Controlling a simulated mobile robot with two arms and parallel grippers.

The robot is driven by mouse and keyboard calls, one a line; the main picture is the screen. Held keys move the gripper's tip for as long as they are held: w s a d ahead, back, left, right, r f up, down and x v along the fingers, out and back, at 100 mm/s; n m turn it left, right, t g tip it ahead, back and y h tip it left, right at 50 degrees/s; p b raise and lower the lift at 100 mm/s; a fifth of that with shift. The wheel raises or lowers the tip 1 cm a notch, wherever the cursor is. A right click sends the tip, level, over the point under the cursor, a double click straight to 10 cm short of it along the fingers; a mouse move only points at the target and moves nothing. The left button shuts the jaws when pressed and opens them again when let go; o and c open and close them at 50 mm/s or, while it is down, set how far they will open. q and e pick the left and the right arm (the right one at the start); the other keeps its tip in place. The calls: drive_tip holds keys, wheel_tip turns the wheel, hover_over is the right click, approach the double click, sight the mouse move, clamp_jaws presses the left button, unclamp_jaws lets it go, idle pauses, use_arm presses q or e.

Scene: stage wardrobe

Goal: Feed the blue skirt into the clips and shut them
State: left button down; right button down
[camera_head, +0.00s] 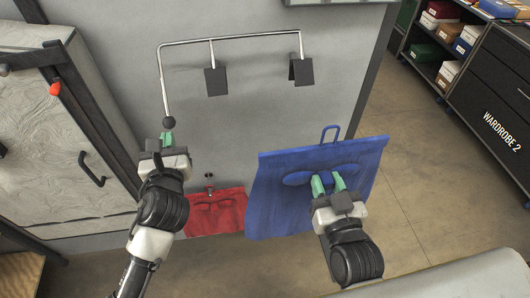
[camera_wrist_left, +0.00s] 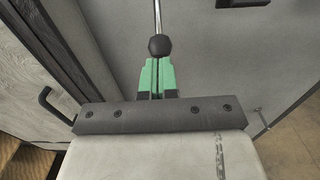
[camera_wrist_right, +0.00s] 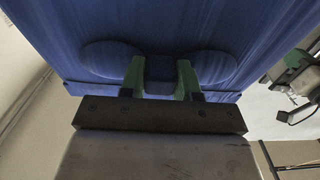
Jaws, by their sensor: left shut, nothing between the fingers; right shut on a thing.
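A pale metal rail (camera_head: 230,39) on the grey wall carries a left dark clip (camera_head: 216,82) and a right dark clip (camera_head: 301,71). The right clip spreads like a tent; I cannot tell how far the left one is open. The rail's lever bends down to a black ball knob (camera_head: 169,122). My left gripper (camera_head: 167,137) is shut and empty just below the knob, its tips close to it in the left wrist view (camera_wrist_left: 157,65). My right gripper (camera_head: 328,184) is shut on the blue skirt (camera_head: 275,205) at a raised block between two oval pads (camera_wrist_right: 110,55). The skirt hangs below and right of the clips.
A red garment (camera_head: 216,212) hangs from a small wall hook at lower centre. A pale cabinet door (camera_head: 60,150) with a dark handle stands left. Shelves with boxes and a dark "WARDROBE 2" cabinet (camera_head: 490,110) stand right. The wall between clips and skirt is clear.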

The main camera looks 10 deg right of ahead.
drive_tip(key=shift+w, duration=0.1)
drive_tip(key=shift+w+a+f, duration=1.2)
drive_tip(key=shift+w+a, duration=1.05)
drive_tip(key=shift+w, duration=3.55)
drive_tip(key=shift+w+a+f, duration=1.2)
drive_tip(key=shift+w+a, duration=1.05)
drive_tip(key=shift+w, duration=3.55)
wheel_tip(320, 180, up, 6)
drive_tip(key=shift+w, duration=0.45)
drive_tip(key=shift+r, duration=0.2)
